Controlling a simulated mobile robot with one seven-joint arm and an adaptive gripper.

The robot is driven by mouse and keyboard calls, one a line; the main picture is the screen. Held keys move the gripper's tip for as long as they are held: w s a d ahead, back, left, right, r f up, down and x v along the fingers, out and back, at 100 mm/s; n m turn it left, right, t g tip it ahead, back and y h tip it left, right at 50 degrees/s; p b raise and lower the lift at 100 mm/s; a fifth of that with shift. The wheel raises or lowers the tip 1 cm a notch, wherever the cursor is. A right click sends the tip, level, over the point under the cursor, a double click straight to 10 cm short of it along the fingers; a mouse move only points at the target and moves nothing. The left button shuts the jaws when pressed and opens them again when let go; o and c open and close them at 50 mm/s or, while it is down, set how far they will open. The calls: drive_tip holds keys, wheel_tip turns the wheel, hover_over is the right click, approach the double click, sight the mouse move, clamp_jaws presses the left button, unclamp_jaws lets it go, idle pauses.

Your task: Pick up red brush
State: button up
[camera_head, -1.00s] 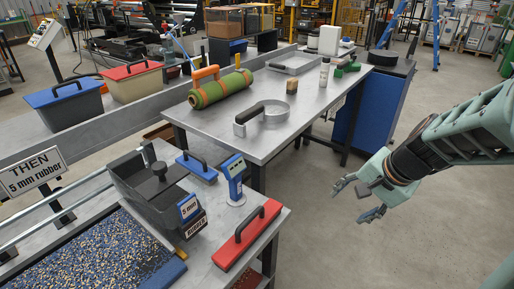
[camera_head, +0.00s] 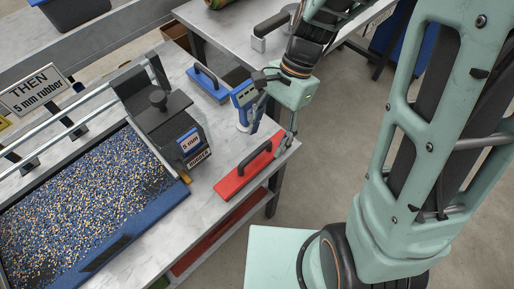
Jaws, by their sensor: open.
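The red brush (camera_head: 243,176) is a long red block with a black arched handle. It lies on the grey table near its right front edge. My gripper (camera_head: 275,128) points down over the far right end of the brush, its fingers spread apart. I cannot tell whether a finger touches the brush. The handle stands free of the fingers.
A dark hopper labelled 5 mm rubber (camera_head: 165,112) and a granule-filled blue tray (camera_head: 95,265) are on the left. Bare tabletop (camera_head: 190,215) lies left of the red brush.

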sight(257, 160)
drive_tip(key=b+x, duration=0.1)
drive_tip(key=x, duration=0.7)
drive_tip(key=shift+s+a+f, duration=0.1)
drive_tip(key=shift+a+f, duration=0.1)
drive_tip(key=shift+f, duration=0.2)
drive_tip(key=c, duration=1.4)
drive_tip(key=shift+o, duration=0.2)
drive_tip(key=shift+r, duration=0.1)
